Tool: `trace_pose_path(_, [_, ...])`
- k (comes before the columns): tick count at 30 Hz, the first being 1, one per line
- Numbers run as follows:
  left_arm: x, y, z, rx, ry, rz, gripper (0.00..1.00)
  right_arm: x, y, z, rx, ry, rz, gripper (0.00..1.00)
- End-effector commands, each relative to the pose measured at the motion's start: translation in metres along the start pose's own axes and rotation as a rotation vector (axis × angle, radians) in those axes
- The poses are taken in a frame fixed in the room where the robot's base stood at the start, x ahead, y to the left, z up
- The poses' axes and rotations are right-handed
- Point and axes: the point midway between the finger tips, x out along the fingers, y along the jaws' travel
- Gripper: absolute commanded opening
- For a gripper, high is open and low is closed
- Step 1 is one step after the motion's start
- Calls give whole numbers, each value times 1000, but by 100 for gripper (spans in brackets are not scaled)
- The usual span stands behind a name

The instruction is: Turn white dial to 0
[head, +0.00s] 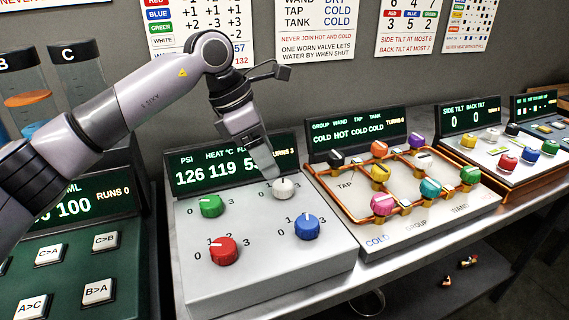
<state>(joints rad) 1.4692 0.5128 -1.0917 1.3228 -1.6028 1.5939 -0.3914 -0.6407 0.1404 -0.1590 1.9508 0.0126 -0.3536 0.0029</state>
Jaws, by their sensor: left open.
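The white dial (283,188) stands at the back right of the grey dial box (270,268), with printed numbers around it. My left gripper (268,170) comes down from above, with its fingertips just behind and left of the white dial. It is open and holds nothing; whether it touches the dial I cannot tell. The display (215,170) behind the dials reads 126 and 119, and its third number is partly hidden by my gripper. The pointer of the white dial is too small to read. My right gripper is not in view.
Green (211,205), red (223,250) and blue (307,227) dials sit close to the white one on the same box. A valve panel with orange pipes (372,207) stands to the right. A dark green button panel (70,290) stands to the left.

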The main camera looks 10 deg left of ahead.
Motion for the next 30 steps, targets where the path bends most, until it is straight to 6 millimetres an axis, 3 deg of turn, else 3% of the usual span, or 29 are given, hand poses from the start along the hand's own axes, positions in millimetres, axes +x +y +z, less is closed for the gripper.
trace_pose_path(5, [4,2,-2,0,14,10,67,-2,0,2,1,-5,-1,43])
trace_pose_path(18, [63,3,-2,1,12,9,67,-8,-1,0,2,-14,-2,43])
trace_pose_path(28, [69,3,-2,1,11,10,67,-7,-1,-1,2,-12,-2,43])
trace_pose_path(29, [69,3,-2,1,11,10,64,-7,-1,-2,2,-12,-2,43])
trace_pose_path(30, [69,3,-2,1,11,10,51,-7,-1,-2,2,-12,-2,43])
